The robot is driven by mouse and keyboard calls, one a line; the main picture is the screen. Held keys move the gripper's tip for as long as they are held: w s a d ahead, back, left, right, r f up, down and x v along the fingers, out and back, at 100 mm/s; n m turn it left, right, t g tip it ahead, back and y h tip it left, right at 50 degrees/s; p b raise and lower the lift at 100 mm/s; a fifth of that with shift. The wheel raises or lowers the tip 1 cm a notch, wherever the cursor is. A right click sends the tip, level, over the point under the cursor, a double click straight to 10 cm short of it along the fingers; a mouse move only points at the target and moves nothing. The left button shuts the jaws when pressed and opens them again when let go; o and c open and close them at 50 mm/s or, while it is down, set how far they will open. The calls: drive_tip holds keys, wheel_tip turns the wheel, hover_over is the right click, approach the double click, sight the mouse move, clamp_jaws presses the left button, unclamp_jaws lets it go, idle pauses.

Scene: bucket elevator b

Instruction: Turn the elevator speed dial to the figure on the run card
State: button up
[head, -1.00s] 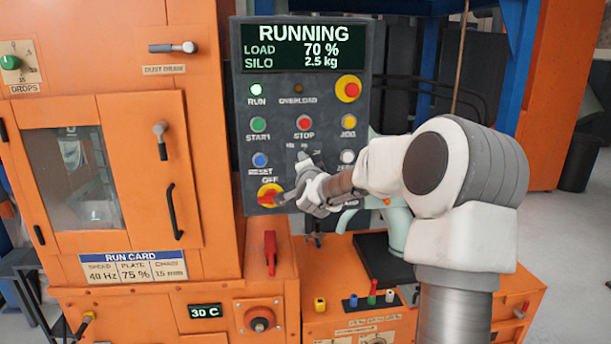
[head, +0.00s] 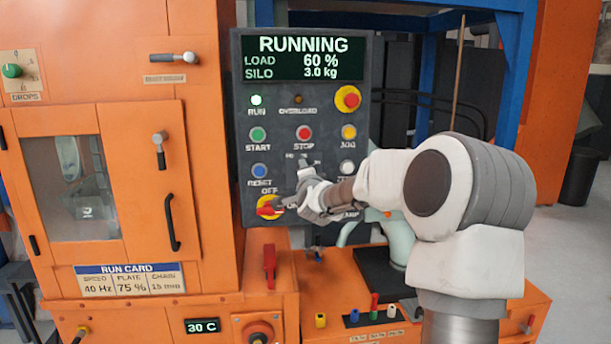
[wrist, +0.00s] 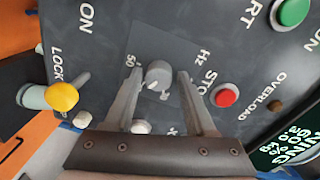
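The speed dial (wrist: 158,76) is a small grey round knob on a dark square plate, with 50 and Hz lettered around it. In the wrist view my gripper (wrist: 159,74) is open, one finger on each side of the dial with a visible gap. I cannot tell the dial's exact setting.
The display (head: 304,58) reads RUNNING, load 60 %, silo 3.0 kg. The green RUN lamp (head: 256,100) is lit. The red STOP button (head: 304,133) and a red-and-yellow OFF switch (head: 270,207) are close to my gripper. A yellow-capped fitting (wrist: 62,97) stands out from the panel.

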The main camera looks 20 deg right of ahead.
drive_tip(key=shift+o, duration=0.8)
drive_tip(key=shift+s, duration=0.1)
drive_tip(key=v, duration=1.7)
drive_tip(key=shift+p, duration=0.45)
drive_tip(key=shift+s+r, duration=0.1)
drive_tip(key=shift+s, duration=0.05)
